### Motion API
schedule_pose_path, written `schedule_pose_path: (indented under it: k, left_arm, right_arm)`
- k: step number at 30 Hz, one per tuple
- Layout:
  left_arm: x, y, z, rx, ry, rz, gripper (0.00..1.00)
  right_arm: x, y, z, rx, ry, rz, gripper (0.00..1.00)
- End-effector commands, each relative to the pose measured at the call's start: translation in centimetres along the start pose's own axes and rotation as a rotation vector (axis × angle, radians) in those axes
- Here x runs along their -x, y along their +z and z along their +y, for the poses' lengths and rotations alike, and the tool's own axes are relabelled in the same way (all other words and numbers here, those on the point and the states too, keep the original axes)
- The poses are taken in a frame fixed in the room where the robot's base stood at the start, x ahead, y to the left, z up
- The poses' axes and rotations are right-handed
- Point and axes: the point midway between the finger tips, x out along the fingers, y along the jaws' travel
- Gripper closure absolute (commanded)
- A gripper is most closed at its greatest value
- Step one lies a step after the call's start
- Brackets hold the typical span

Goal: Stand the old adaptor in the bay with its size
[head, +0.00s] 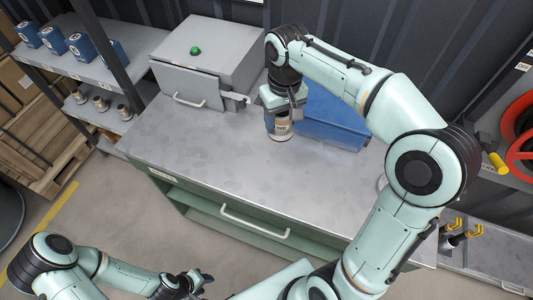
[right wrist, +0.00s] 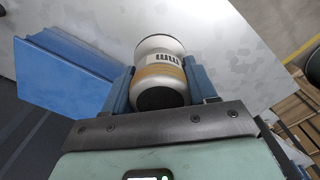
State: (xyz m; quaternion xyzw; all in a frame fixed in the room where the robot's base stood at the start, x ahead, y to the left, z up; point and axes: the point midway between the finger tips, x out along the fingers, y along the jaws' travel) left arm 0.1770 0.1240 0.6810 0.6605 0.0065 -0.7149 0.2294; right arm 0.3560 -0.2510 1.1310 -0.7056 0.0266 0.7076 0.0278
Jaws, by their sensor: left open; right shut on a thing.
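The old adaptor (head: 280,130) is a short pale cylinder with a tan band, held upright or nearly so over the metal bench top. My right gripper (head: 279,118) is shut on it, with a blue finger on each side. In the right wrist view the adaptor (right wrist: 160,72) shows a white label with dark "mm" lettering and a dark end. I cannot tell whether its base touches the bench. My left gripper (head: 203,281) is open and empty, low in front of the bench. Small similar cylinders (head: 101,104) stand on the lower left shelf; bay size marks are not readable.
A grey cabinet (head: 215,50) with a green button and handle stands on the bench (head: 210,140). A blue bin (head: 335,122) sits right behind the adaptor. Blue units (head: 80,47) line the upper left shelf. A red reel (head: 518,125) is at right. The bench's front is clear.

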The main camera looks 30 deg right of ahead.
Motion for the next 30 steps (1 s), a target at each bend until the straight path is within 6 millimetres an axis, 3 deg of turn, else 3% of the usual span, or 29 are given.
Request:
schedule_pose_path:
  k: [9, 15, 23, 30]
  left_arm:
    - [-1.8, 1.7, -1.2, 0.008, -0.007, -0.022, 0.57]
    - [-2.3, 2.1, -1.6, 0.009, -0.009, -0.026, 0.57]
    - [-2.5, 2.2, -1.7, 0.010, -0.010, -0.028, 0.57]
    - [-2.8, 2.5, -1.9, 0.011, -0.011, -0.031, 0.57]
  right_arm:
    - [-8.6, 0.3, 0.1, -0.001, 0.001, -0.010, 0.86]
    - [-13.2, 0.2, 0.1, -0.001, 0.001, -0.007, 0.86]
    - [-15.7, 0.1, 0.1, -0.001, 0.001, -0.004, 0.86]
    - [-19.1, 0.2, 0.1, -0.001, 0.001, -0.004, 0.86]
